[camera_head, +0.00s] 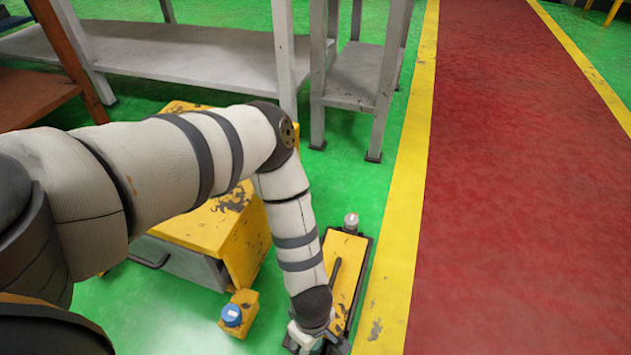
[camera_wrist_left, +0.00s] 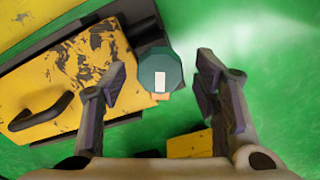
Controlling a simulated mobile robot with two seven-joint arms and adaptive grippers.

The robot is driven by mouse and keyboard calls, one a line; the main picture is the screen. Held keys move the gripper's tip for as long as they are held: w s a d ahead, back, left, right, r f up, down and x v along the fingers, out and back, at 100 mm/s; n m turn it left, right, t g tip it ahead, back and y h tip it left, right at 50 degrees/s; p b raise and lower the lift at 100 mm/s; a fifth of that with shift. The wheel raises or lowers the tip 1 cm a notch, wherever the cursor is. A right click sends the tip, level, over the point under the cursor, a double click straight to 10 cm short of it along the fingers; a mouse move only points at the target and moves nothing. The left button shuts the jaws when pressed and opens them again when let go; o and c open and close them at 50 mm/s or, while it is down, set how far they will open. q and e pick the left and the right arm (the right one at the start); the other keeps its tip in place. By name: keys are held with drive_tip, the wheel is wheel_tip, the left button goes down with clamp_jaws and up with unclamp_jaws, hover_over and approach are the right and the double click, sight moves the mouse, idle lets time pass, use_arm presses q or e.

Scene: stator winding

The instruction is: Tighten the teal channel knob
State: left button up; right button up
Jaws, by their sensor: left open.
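The teal channel knob (camera_wrist_left: 158,73) is a dark teal, many-sided knob with a small white label on top. In the left wrist view it sits at the edge of a worn yellow-and-black unit (camera_wrist_left: 75,68). My left gripper (camera_wrist_left: 162,84) is open, with one finger on each side of the knob and visible gaps to both. I cannot tell how deep the fingers reach along it. In the head view my left gripper (camera_head: 317,338) is at the bottom, over the near end of the yellow unit (camera_head: 343,262); the teal knob is hidden there. My right gripper is not in view.
A black handle (camera_wrist_left: 42,112) stands up from the yellow unit. A pale grey knob (camera_head: 351,221) is at its far end. A blue knob (camera_head: 232,315) sits on a small yellow block to the left, beside a larger yellow cabinet (camera_head: 208,226). Green floor is clear around them.

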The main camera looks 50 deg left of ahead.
use_arm(q)
drive_tip(key=shift+f, duration=0.1)
drive_tip(key=c, duration=1.1)
drive_tip(key=shift+c, duration=0.2)
drive_tip(key=shift+m, duration=0.5)
drive_tip(key=m+p, duration=0.1)
drive_tip(key=m, duration=0.3)
drive_tip(key=shift+d+m, duration=0.1)
drive_tip(key=shift+m, duration=0.3)
drive_tip(key=shift+c, duration=0.2)
drive_tip(key=m, duration=0.3)
drive_tip(key=shift+p, duration=0.3)
drive_tip(key=shift+s+m, duration=0.15)
drive_tip(key=shift+m, duration=1.85)
